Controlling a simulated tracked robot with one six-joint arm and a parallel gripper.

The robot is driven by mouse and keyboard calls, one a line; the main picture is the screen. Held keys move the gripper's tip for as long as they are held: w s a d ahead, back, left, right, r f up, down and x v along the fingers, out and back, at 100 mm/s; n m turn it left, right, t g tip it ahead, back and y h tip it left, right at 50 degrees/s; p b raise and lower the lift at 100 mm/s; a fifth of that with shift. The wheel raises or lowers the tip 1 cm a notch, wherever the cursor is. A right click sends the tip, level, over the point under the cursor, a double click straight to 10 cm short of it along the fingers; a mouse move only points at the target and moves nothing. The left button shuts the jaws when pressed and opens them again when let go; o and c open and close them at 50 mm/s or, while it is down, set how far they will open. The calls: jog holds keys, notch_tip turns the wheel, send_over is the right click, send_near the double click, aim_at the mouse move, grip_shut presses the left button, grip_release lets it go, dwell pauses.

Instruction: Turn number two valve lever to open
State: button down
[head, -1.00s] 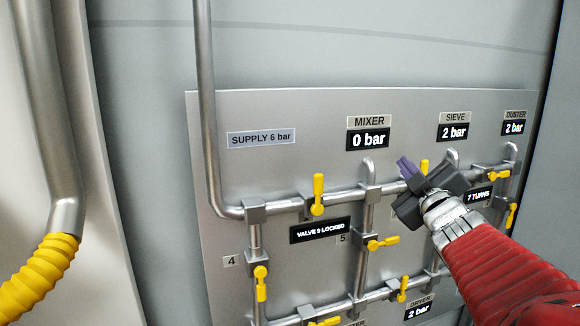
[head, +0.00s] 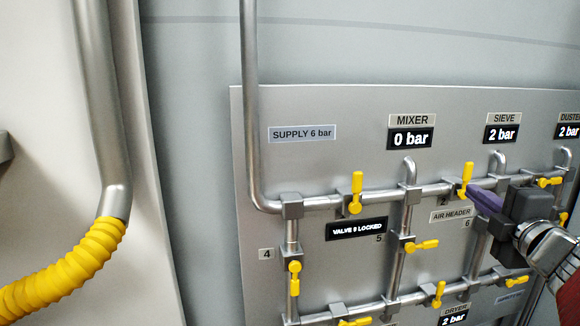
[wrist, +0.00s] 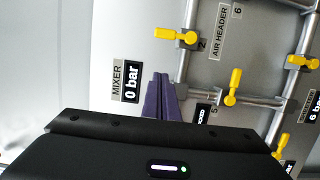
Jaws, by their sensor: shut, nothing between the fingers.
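The number two valve lever (head: 467,177) is yellow and stands upright across the horizontal pipe, between the mixer and sieve branches, in the head view. In the wrist view, this lever (wrist: 178,35) points left, across its pipe, beside a "2" label (wrist: 202,44). My gripper (head: 470,192) has purple fingers, shut and empty. In the head view its tips overlap the lower end of the lever. In the wrist view the fingertips (wrist: 161,80) show below the lever with a gap in the picture; I see no contact.
The mixer display (head: 411,138) reads 0 bar; the sieve display (head: 501,134) reads 2 bar. Pipes and several yellow levers crowd the panel. A yellow hose (head: 62,272) hangs at left.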

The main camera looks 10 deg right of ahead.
aim_at(466, 176)
jog(key=w+d, duration=0.1)
jog(key=w, duration=0.2)
jog(key=w+d, duration=0.2)
jog(key=w, duration=0.1)
jog(key=w+d, duration=0.2)
jog(key=w, duration=0.1)
jog(key=shift+w, duration=0.35)
jog(key=shift+d, duration=0.6)
jog(key=shift+w+a, duration=0.1)
jog(key=shift+w, duration=0.05)
